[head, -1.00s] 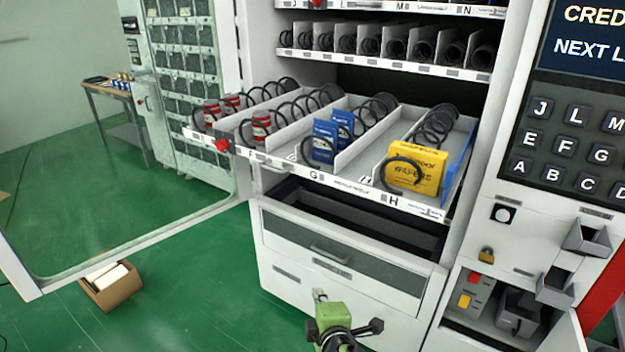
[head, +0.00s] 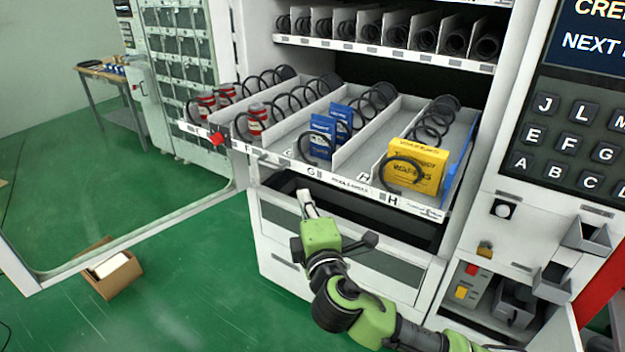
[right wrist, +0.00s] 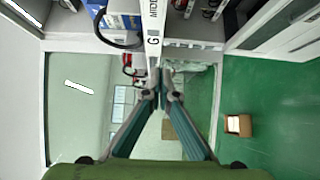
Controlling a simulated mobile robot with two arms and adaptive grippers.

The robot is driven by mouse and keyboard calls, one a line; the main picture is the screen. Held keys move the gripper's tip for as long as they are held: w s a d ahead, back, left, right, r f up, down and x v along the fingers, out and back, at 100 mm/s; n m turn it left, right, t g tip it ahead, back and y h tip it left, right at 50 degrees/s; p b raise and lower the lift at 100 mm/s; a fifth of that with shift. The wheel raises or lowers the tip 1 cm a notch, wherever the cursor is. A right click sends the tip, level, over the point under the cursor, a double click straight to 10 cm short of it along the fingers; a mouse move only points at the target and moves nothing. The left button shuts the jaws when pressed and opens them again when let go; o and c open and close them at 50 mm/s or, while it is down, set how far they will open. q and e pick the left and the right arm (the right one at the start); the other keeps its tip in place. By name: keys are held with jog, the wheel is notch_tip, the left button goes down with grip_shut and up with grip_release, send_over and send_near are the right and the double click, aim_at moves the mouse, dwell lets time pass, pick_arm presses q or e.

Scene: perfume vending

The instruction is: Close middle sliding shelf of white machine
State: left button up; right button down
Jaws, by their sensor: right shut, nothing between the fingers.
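The middle sliding shelf (head: 352,188) of the white machine is pulled out toward me. It carries red cans (head: 256,119), blue packets (head: 322,136) and a yellow wafer box (head: 413,168) among black coils. My right gripper (head: 307,196) is shut and empty, just below the shelf's front edge near the G label. In the right wrist view, the shut fingertips (right wrist: 158,88) appear close to the shelf's front strip (right wrist: 154,40); I cannot tell whether they touch it. My left gripper is not in view.
The shelf above (head: 390,52) is in the machine. A glass door (head: 110,215) stands open at the left. The keypad panel (head: 565,135) is at the right. A cardboard box (head: 112,272) lies on the green floor.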

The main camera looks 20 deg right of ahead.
aim_at(305, 173)
jog(key=w+d, duration=0.1)
jog(key=w+p, duration=0.1)
jog(key=w+d+p, duration=0.1)
jog(key=w, duration=0.1)
jog(key=shift+d+r, duration=0.1)
jog(key=shift+d, duration=0.2)
jog(key=shift+w+d, duration=0.3)
jog(key=shift+d, duration=0.1)
